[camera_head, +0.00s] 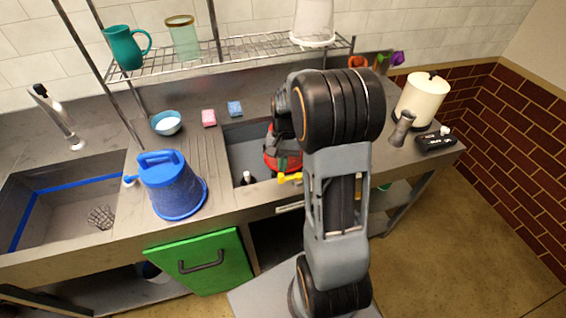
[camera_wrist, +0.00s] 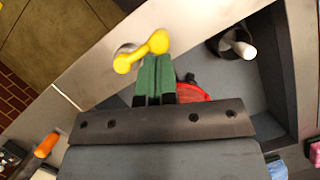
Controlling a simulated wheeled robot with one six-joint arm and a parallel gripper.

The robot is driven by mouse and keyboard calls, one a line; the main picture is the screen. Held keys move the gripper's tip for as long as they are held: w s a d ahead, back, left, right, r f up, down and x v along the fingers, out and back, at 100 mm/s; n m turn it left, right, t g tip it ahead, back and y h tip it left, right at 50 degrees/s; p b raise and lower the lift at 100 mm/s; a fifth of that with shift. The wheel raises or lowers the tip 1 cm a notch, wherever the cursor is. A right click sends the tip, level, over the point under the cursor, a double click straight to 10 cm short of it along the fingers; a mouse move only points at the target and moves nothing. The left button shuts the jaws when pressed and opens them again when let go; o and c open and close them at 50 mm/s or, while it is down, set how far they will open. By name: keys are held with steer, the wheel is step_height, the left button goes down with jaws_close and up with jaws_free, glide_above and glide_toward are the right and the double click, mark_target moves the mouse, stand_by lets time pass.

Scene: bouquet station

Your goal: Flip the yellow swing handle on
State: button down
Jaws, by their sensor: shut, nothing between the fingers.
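The yellow swing handle (camera_wrist: 142,51) is mounted on the grey metal front panel of the counter, near the top middle of the wrist view. It has a rounded knob at each end and lies aslant in that picture. It also shows in the head view (camera_head: 289,178), just left of my arm, at the counter's front edge. My gripper (camera_wrist: 156,62) has green fingers that are shut together and empty. Their tips are right by the handle's bar in the wrist view; I cannot tell whether they touch it. In the head view my arm partly hides the gripper.
A recessed basin (camera_head: 247,150) holds a red object (camera_wrist: 195,94) and a dark round item with a white stem (camera_wrist: 237,45). A blue bucket (camera_head: 172,187) stands left of the basin. A green door (camera_head: 205,262) hangs below. A wire shelf (camera_head: 240,50) runs behind.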

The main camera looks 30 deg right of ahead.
steer(key=shift+s+a+n, duration=0.15)
steer(key=shift+s+n, duration=0.1)
steer(key=shift+n, duration=0.35)
steer(key=n, duration=0.1)
steer(key=s+n+h+p, duration=0.1)
steer(key=n, duration=0.1)
steer(key=shift+a+g+h, duration=0.3)
steer(key=shift+a, duration=0.05)
steer(key=s+n, duration=0.1)
steer(key=n, duration=0.1)
steer(key=n+h, duration=0.1)
steer(key=shift+s+a+n+p, duration=0.15)
steer(key=shift+s+n+p, duration=0.15)
steer(key=shift+s+n, duration=0.1)
steer(key=n, duration=0.1)
steer(key=s+n+h, duration=0.1)
steer(key=shift+n, duration=0.3)
steer(key=n, duration=0.1)
steer(key=s+n+h+p, duration=0.1)
steer(key=n, duration=0.1)
steer(key=shift+s+d+n+h, duration=0.2)
steer(key=shift+d+n+h, duration=0.1)
steer(key=shift+s+d, duration=0.15)
steer(key=shift+s, duration=0.05)
steer(key=shift+s+f, duration=0.1)
steer(key=shift+s, duration=0.05)
